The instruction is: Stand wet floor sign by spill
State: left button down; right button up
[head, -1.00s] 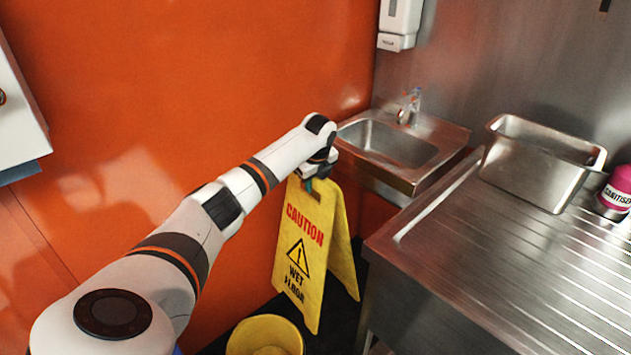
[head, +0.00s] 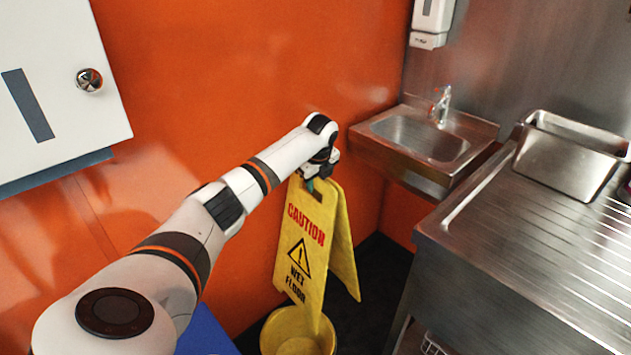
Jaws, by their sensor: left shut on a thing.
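The yellow wet floor sign (head: 308,240) hangs from my left gripper (head: 316,180) in the middle of the head view. It is spread in an A shape, with "CAUTION WET FLOOR" on its front panel. My left gripper is shut on the sign's top edge. The sign's lower front edge overlaps a yellow bucket in the picture; I cannot tell whether its feet touch the floor. No spill is visible. My right gripper is not in view.
The yellow bucket (head: 285,335) stands on the dark floor (head: 378,290) below the sign. A hand sink (head: 425,140) and steel drainboard counter (head: 530,250) with a steel container (head: 567,160) are right. The orange wall (head: 250,70) is behind; a white cabinet (head: 55,85) is upper left.

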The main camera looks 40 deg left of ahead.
pick_arm(q)
jog(key=shift+s+d+r, duration=0.15)
jog(key=shift+s, duration=0.2)
jog(key=shift+s+d+r+n, duration=0.1)
jog(key=shift+d+n, duration=0.4)
jog(key=shift+d, duration=0.2)
jog(key=s+d+r+n+g, duration=0.1)
jog(key=s+d+n, duration=0.4)
jog(key=d, duration=0.5)
jog(key=s+d+r+n+g, duration=0.2)
jog(key=s+d+n, duration=0.3)
jog(key=d, duration=0.6)
jog(key=s+d+r+n+g+h, duration=0.1)
jog(key=s+d+r+n, duration=0.2)
jog(key=s+d+n, duration=0.2)
jog(key=d+n, duration=0.3)
jog(key=d, duration=0.2)
jog(key=shift+s+d+r+g, duration=0.15)
jog(key=shift+d+r+g, duration=0.1)
jog(key=shift+g, duration=0.15)
jog(key=shift+a, duration=0.15)
